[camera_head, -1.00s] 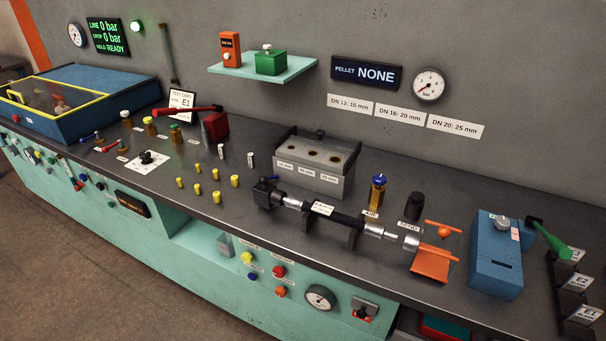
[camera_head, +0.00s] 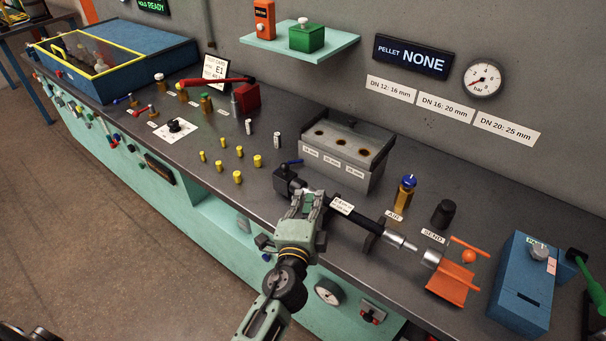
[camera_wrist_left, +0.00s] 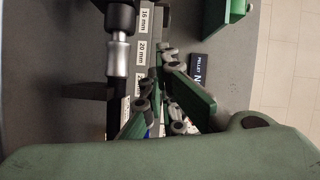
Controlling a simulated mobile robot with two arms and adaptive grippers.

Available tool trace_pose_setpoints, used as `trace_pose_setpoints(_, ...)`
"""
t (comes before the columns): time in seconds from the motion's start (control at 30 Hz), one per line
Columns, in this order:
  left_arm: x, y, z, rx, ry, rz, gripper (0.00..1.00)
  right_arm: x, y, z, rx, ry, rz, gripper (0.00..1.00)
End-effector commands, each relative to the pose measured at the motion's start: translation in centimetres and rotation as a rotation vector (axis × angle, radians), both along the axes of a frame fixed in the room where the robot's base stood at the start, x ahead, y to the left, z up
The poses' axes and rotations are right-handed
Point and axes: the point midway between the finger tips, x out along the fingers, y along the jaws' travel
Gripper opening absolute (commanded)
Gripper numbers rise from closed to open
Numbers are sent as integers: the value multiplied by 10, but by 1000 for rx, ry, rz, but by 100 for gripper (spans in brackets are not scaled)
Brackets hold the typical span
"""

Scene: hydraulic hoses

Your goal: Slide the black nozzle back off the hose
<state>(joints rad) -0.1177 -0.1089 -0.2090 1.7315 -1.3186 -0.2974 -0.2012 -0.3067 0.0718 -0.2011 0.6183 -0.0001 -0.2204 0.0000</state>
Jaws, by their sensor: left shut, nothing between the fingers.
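The black nozzle (camera_head: 287,180) sits at the left end of the black hose (camera_head: 369,222), which lies on supports along the bench. In the left wrist view the nozzle (camera_wrist_left: 121,14) is cut by the top edge, with a silver ferrule (camera_wrist_left: 119,55) below it and the hose (camera_wrist_left: 116,90) beyond. My left gripper (camera_head: 311,199) is shut and empty, in front of the hose just right of the nozzle, hiding the ferrule in the head view. In the wrist view its fingers (camera_wrist_left: 158,68) are to the right of the hose, apart in the picture.
A grey box (camera_head: 342,160) with three holes stands behind the hose. An amber bottle (camera_head: 405,194) and a black cylinder (camera_head: 443,214) stand behind its right part. An orange stand (camera_head: 452,283) is at its right end. Several yellow pellets (camera_head: 220,166) lie left.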

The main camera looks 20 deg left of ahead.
Motion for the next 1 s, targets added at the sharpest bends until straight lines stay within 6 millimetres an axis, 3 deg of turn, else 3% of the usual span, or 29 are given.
trace_pose_setpoints(0.2,50,4,1,0,-1,0,0,-1,1,8,1,2,2,40)
trace_pose_setpoints(0.37,79,9,-2,0,0,1,0,6,-4,8,-5,-7,4,40)
trace_pose_setpoints(0.6,80,40,-9,-1,1,1,0,9,-10,14,-11,-12,1,40)
trace_pose_setpoints(1.0,81,46,-11,-3,1,1,0,8,-10,14,-11,-12,1,40)
